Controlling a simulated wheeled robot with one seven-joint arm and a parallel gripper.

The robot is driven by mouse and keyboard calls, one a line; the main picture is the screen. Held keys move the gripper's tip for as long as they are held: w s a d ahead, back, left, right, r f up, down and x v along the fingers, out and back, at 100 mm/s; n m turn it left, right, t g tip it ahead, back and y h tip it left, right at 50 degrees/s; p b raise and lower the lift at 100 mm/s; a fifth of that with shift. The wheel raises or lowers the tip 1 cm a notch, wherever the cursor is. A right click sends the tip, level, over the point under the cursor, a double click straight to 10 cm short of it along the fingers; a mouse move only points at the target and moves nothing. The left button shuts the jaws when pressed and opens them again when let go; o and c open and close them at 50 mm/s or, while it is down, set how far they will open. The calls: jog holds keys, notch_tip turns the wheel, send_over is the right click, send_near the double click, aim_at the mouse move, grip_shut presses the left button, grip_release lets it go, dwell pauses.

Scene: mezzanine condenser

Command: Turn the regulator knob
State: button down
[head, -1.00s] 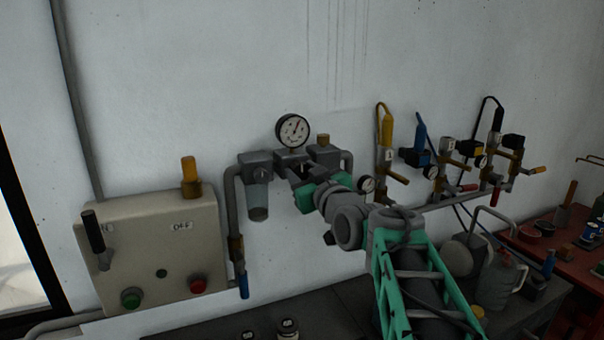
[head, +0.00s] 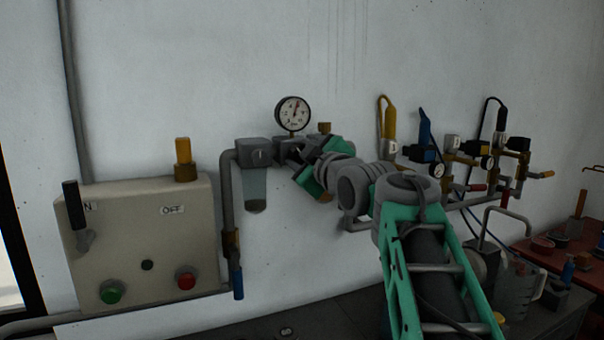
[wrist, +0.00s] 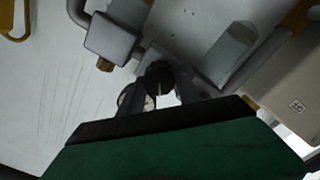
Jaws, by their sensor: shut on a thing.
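The regulator knob (wrist: 159,76) is dark and round and sits between the two grey fingers of my gripper (wrist: 161,90) in the wrist view. The fingers are shut on it. In the head view my gripper (head: 298,160) reaches the regulator body below the round white pressure gauge (head: 293,113); the gripper largely hides the knob there. The gauge needle points up and slightly right. The filter with its clear bowl (head: 255,190) hangs just left of my gripper, close to it.
A beige switch box (head: 145,245) with green and red buttons and a black lever is on the wall at left. A blue-handled valve (head: 237,282) hangs beside it. Pipework with yellow and blue handles (head: 423,130) runs at right. A red bench (head: 540,250) stands far right.

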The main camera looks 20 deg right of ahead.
jog(key=shift+f+n+b, duration=0.1)
jog(key=shift+n+b, duration=0.4)
jog(key=c, duration=0.9)
grip_release()
jog(key=shift+o, duration=0.2)
jog(key=shift+s, duration=0.1)
jog(key=s+b, duration=0.2)
jog(key=s, duration=0.5)
jog(key=shift+s, duration=0.35)
